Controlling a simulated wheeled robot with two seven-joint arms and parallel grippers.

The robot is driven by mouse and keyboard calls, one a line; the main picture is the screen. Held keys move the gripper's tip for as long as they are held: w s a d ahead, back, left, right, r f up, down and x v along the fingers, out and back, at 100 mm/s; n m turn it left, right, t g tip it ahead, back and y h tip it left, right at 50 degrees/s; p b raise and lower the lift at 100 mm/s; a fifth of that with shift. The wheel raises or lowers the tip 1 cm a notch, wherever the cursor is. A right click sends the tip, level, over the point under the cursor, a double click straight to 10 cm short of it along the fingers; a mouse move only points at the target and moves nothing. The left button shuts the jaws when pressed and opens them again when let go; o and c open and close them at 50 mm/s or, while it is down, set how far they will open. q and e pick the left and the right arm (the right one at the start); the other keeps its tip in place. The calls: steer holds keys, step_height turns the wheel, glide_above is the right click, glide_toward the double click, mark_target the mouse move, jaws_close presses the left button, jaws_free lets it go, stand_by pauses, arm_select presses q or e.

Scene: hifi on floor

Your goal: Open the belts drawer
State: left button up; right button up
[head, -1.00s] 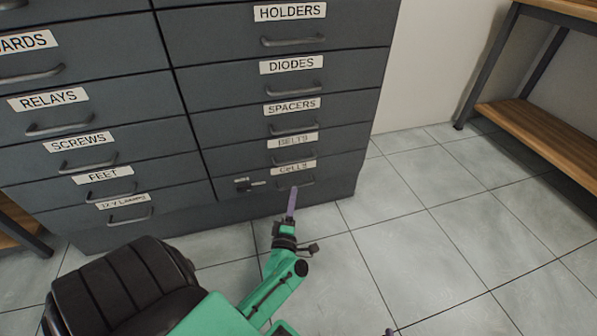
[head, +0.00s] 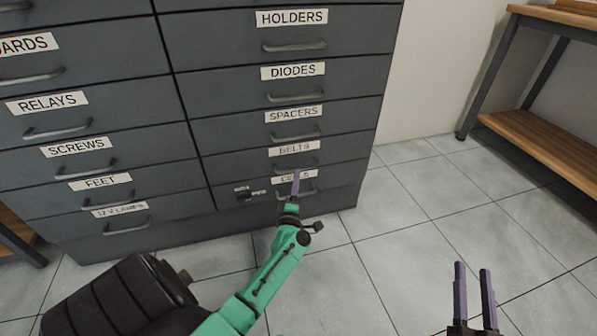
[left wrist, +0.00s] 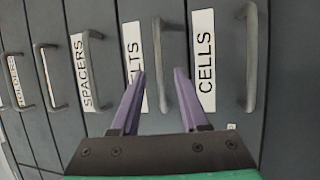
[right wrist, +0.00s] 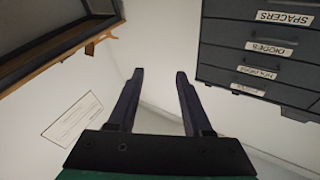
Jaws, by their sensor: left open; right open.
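The belts drawer (head: 262,160) is a dark grey front in the cabinet's right column, between the spacers and cells drawers. Its label reads BELTS, and a bar handle (head: 297,163) sits below the label. My left gripper (head: 296,178) is at the cells label, just under that handle. In the left wrist view my open left gripper (left wrist: 160,80) faces the belts handle (left wrist: 162,50), which shows between and beyond its purple fingers; I cannot tell whether they touch it. My right gripper (head: 473,270) is open and empty over the floor at right; it also shows in the right wrist view (right wrist: 160,75).
The cells drawer (head: 240,180) has its own handle (left wrist: 250,60) and a small dark fitting (head: 248,192) at its left. A shelf bench (head: 535,135) stands at the right. Tiled floor (head: 420,215) in front is clear.

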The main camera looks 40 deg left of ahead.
mark_target(299, 168)
arm_select(q)
steer(key=b+x, duration=0.1)
steer(key=x, duration=0.4)
steer(key=shift+w+a+b, duration=0.15)
steer(key=shift+w+b, duration=0.05)
steer(key=shift+b, duration=0.1)
jaws_close()
arm_select(e)
step_height(299, 168, up, 18)
steer(key=d+n+t+y, duration=0.1)
steer(key=d+t+y, duration=0.1)
steer(key=t, duration=0.3)
steer(key=shift+s+d+r+n+t, duration=0.15)
steer(key=shift+s+n+t, duration=0.05)
steer(key=shift+n+t, duration=0.1)
